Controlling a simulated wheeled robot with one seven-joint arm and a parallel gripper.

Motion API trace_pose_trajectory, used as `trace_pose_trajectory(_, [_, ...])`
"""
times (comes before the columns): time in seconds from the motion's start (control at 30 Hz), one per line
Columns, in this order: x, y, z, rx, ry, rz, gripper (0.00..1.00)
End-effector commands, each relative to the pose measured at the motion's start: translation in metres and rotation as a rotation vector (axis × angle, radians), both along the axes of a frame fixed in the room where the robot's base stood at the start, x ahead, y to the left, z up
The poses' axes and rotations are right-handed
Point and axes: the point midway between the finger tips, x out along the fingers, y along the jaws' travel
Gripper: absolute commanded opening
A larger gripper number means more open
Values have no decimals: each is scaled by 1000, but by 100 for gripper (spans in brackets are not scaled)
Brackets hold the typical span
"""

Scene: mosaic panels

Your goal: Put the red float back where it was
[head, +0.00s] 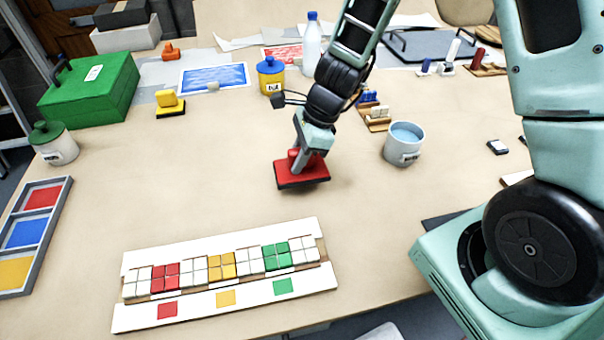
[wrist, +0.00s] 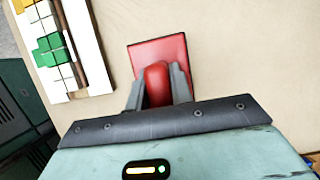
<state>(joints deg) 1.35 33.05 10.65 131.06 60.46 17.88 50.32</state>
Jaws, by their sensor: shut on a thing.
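The red float (head: 304,175) is a flat red plate with a dark underside and a red handle. It is near the middle of the table in the head view, and its plate also shows in the wrist view (wrist: 158,52). My gripper (head: 296,158) is above it, with its two fingers on either side of the red handle, shut on it; the fingers also show in the wrist view (wrist: 158,85). The plate is at or just above the tabletop; I cannot tell whether it touches.
A mosaic panel (head: 225,302) with red, yellow and green tiles lies at the front. A cup of water (head: 403,150) stands right of my gripper. The table left of the red float is clear.

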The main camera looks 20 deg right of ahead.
Motion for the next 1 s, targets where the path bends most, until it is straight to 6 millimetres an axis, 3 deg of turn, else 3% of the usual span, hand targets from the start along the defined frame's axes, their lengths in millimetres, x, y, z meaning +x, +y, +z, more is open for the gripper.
trace_pose_trajectory(0.33, [0, 0, -42, 1, 1, -1, 4])
trace_pose_trajectory(0.77, [1, 0, -49, 0, -2, 1, 4])
trace_pose_trajectory(0.8, [1, 0, -48, 0, -2, 1, 27])
trace_pose_trajectory(0.87, [0, 0, -47, 0, -2, 1, 44])
trace_pose_trajectory(1.0, [0, 0, -47, 0, -2, 1, 44])
